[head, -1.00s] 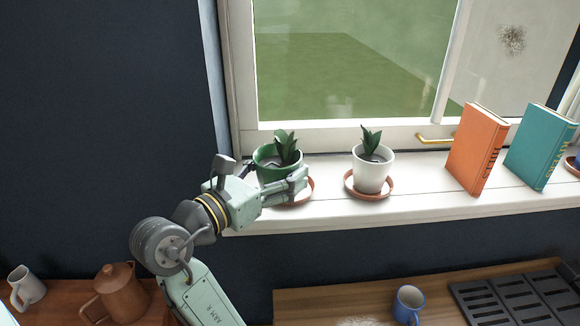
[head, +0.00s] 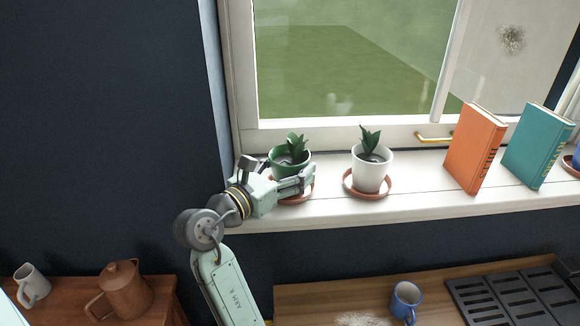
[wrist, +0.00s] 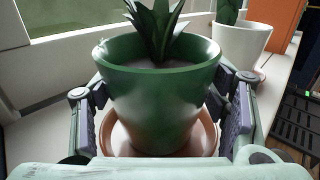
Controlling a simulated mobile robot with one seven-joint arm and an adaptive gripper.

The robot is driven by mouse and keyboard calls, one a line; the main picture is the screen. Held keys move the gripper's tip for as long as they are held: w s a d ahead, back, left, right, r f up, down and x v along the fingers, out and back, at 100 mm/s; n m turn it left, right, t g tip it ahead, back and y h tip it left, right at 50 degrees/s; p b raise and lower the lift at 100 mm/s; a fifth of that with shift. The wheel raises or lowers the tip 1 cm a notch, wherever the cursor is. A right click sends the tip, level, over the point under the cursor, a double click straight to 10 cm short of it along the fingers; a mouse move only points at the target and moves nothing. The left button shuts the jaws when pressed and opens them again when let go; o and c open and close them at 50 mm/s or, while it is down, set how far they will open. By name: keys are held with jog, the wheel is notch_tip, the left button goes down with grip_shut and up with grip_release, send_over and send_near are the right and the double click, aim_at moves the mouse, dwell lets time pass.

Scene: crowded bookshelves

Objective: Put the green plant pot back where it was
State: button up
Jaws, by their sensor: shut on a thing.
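The green plant pot (head: 290,160), with a leafy plant in it, is at the left end of the white windowsill. My gripper (head: 294,181) is shut on it, with a finger pad on either side in the wrist view. The pot (wrist: 160,80) looks upright. A terracotta saucer (head: 306,195) lies beneath the pot and also shows below it in the wrist view (wrist: 117,140). I cannot tell whether the pot's base touches the saucer. My gripper hides part of the pot and saucer in the head view.
A white plant pot (head: 370,174) stands on its own saucer (head: 368,194) to the right. An orange book (head: 474,148) and a teal book (head: 538,147) stand further right. The window (head: 340,126) rises behind. A blue mug (head: 405,302) is on the wooden surface below.

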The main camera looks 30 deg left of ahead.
aim_at(278, 176)
jog(key=shift+f, duration=0.1)
jog(key=o, duration=1.6)
jog(key=shift+o, duration=0.2)
jog(key=s, duration=0.2)
jog(key=s+b, duration=0.1)
jog(key=s, duration=0.2)
jog(key=s+a, duration=0.1)
jog(key=s, duration=0.1)
jog(key=shift+s+b, duration=0.25)
jog(key=shift+b, duration=0.05)
